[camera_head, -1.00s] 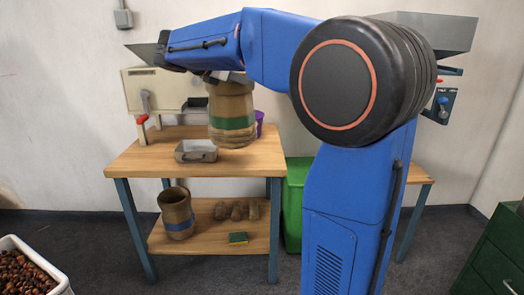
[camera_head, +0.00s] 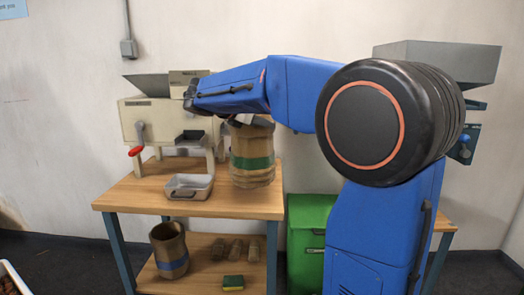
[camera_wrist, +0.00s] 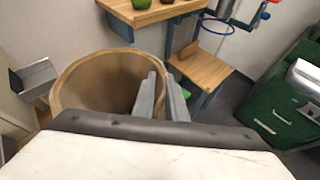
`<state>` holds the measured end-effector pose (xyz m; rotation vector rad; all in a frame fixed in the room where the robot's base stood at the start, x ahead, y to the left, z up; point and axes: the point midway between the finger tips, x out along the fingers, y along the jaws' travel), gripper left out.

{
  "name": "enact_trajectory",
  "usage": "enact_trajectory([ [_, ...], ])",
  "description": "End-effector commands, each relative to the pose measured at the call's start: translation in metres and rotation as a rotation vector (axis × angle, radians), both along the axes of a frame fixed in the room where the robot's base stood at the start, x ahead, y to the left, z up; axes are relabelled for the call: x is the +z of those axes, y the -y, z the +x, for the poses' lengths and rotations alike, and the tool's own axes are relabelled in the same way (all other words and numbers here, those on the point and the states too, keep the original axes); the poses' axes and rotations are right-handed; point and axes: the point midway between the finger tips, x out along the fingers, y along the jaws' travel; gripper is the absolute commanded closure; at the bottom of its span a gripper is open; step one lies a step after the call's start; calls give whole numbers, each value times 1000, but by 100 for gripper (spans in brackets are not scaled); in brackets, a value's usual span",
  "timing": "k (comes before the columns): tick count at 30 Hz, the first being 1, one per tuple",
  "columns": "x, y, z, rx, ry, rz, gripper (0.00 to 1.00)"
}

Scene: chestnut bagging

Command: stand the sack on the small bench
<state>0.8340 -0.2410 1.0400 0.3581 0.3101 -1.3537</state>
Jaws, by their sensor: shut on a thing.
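A brown sack with a green band (camera_head: 252,163) hangs upright from my gripper (camera_head: 246,121) in the head view, in front of the right part of the workbench top. Whether its base touches the wood cannot be told. In the wrist view the sack's open round mouth (camera_wrist: 75,92) shows beside my gripper (camera_wrist: 163,98), whose grey fingers are shut on its rim. A low wooden surface (camera_wrist: 201,68) in the wrist view may be the small bench. In the head view a wooden top (camera_head: 447,224) shows partly behind my arm.
The workbench (camera_head: 130,196) carries a cream machine with a red-tipped crank (camera_head: 150,120) and a metal tray (camera_head: 188,187). On its lower shelf are a blue-banded sack (camera_head: 169,250), small brown bundles and a sponge (camera_head: 233,283). A green bin (camera_head: 305,240) stands to the right.

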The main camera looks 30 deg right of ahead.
Motion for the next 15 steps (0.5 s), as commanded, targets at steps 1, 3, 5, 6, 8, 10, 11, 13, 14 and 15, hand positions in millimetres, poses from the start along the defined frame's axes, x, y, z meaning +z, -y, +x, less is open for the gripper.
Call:
enact_trajectory([
  [1, -6, 0, 0, 0, -1, -1, 100],
  [3, -13, 0, 0, 0, 0, -1, 100],
  [5, -17, 0, 0, 0, 0, -2, 100],
  [6, -18, 0, 0, -1, 1, -2, 100],
  [8, -20, 0, 0, -1, 1, -2, 100],
  [10, -24, 0, 0, 0, 1, -1, 100],
  [11, -26, 0, 0, 0, 1, -1, 100],
  [13, -33, 0, 0, 0, 0, -1, 100],
  [14, -37, 0, 0, 0, -1, -1, 100],
  [15, -42, 0, 0, 0, -1, -1, 100],
])
